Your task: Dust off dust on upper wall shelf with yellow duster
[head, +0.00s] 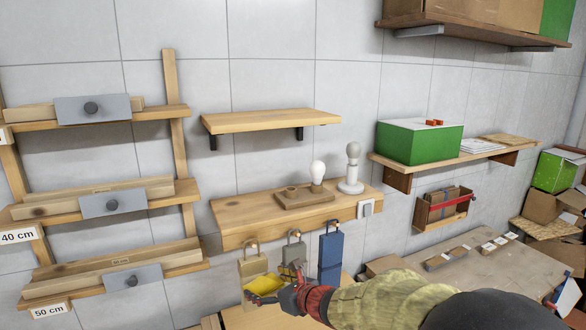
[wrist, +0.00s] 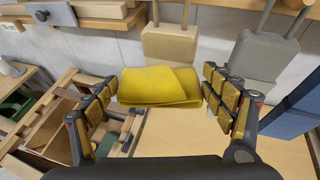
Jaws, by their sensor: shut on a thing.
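The yellow duster (head: 264,285) is a folded cloth at the end of my arm. In the wrist view the duster (wrist: 160,86) lies between the two fingers of my gripper (wrist: 161,82), which is shut on it. In the head view my gripper (head: 288,297) is low, in front of the hanging padlocks and well below the upper wall shelf. The upper wall shelf (head: 270,120) is a bare pale wooden board on dark brackets. No dust can be made out on it from here.
A lower wooden shelf (head: 235,222) holds a lamp-socket block (head: 304,197) and a white bulb stand (head: 351,172). Tan, grey and blue (head: 330,253) padlocks hang from it. A wooden rack (head: 175,150) stands left, a green box (head: 419,145) right. Space above the upper shelf is free.

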